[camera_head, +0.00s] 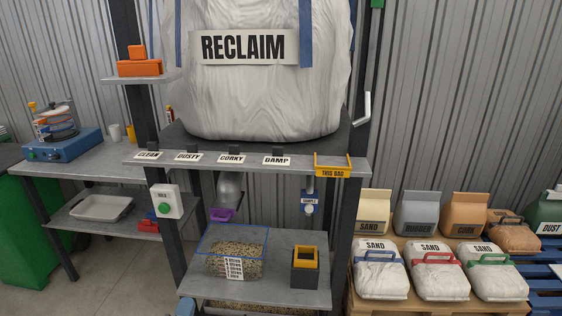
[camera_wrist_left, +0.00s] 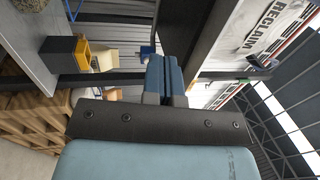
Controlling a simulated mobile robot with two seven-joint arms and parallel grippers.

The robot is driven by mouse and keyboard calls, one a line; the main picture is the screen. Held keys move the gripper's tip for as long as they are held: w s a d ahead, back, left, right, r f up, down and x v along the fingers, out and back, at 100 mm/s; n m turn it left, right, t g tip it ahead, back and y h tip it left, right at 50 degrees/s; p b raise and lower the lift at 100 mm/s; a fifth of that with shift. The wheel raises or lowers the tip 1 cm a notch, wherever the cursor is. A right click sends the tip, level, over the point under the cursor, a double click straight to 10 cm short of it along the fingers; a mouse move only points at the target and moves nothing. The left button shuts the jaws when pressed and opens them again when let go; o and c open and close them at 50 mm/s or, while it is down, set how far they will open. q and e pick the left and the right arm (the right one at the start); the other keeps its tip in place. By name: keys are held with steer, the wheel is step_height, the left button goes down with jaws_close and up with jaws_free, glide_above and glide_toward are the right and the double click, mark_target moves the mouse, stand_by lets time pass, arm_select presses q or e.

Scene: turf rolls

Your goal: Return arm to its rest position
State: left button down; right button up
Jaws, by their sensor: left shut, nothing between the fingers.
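My left gripper (camera_wrist_left: 164,78) shows in the left wrist view as two blue-grey fingers pressed together with nothing between them. It points toward the dark frame post, with the RECLAIM bag (camera_wrist_left: 275,25) to its right and the grey and yellow box (camera_wrist_left: 65,55) to its left. In the head view only a small blue piece shows at the bottom edge, left of the lower shelf, and it may be part of my left arm. My right gripper is in neither view.
The steel stand holds the big RECLAIM bag (camera_head: 265,90). A clear bin of granules (camera_head: 235,245) and a grey and yellow box (camera_head: 305,268) sit on its lower shelf (camera_head: 280,290). Several sacks (camera_head: 436,270) lie on a pallet at right. A workbench (camera_head: 90,165) stands at left.

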arm_select(q)
steer(key=a+r+m+g+h, duration=0.2)
steer(key=a+m, duration=0.5)
steer(key=a, duration=1.5)
steer(key=s+d+f+n+g+y, duration=0.1)
steer(key=s+d+f+n+g, duration=0.35)
steer(key=s, duration=0.45)
steer(key=s+d+f+n+g, duration=0.1)
steer(key=s+d+f+n, duration=0.3)
steer(key=s+n, duration=0.45)
steer(key=s+d+f+n+g+y, duration=0.1)
steer(key=s+d+f+n+g, duration=0.15)
steer(key=s+d+n, duration=0.5)
steer(key=d+r+n+h, duration=0.15)
steer(key=d+n, duration=0.25)
steer(key=d, duration=0.8)
step_height(320, 180, up, 13)
steer(key=s+a+m+t+p, duration=0.1)
steer(key=p, duration=1.4)
steer(key=shift+s+a+r, duration=0.15)
steer(key=shift+s+a, duration=0.05)
steer(key=shift+a, duration=0.2)
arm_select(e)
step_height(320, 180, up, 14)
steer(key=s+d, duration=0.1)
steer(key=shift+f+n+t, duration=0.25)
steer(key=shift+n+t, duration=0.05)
arm_select(q)
steer(key=shift+y, duration=0.25)
